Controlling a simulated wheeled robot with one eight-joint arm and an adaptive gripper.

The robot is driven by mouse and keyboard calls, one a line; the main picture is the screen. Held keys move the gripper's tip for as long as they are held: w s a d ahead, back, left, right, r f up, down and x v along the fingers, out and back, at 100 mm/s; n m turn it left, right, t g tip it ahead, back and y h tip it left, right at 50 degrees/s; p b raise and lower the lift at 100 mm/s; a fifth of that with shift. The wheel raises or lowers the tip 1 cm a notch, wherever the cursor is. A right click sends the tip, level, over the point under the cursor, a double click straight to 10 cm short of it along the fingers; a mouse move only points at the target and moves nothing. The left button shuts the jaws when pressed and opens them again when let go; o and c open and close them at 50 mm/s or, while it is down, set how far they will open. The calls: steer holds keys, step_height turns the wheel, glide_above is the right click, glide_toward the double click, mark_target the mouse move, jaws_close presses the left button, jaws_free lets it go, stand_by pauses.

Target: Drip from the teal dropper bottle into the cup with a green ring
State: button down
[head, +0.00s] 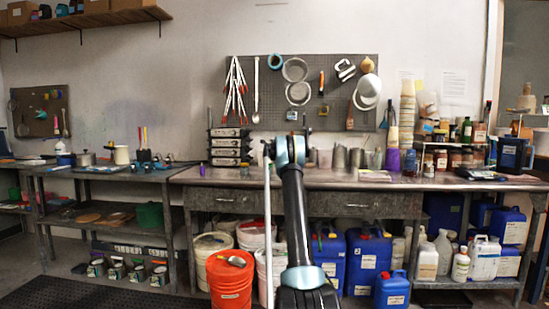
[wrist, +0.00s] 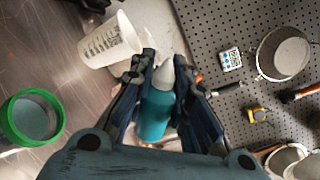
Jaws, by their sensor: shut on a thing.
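In the wrist view, my gripper (wrist: 166,62) is shut on the teal dropper bottle (wrist: 155,117). The bottle has a teal body and a pale cone nozzle that points toward the top of the picture, between the fingertips. The cup with a green ring (wrist: 58,118) is at the left of the wrist view, apart from the bottle. Its mouth faces the camera and the inside looks grey-blue. I see no drop at the nozzle. In the head view my arm hides the gripper and the bottle, and I cannot make out the cup.
A white measuring beaker (wrist: 108,42) is near the left finger in the wrist view. A pegboard (head: 335,105) with hanging tools stands behind the workbench (head: 240,178). Bottles and jars crowd the bench's right end. An orange bucket (head: 229,284) and blue jugs (head: 369,262) stand below.

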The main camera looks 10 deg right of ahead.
steer(key=m, duration=0.1)
steer(key=r+m, duration=0.1)
steer(key=m, duration=0.3)
steer(key=shift+r, duration=0.35)
steer(key=shift+r+m, duration=0.4)
steer(key=shift+m, duration=0.75)
steer(key=shift+r+m, duration=0.35)
steer(key=shift+m, duration=0.8)
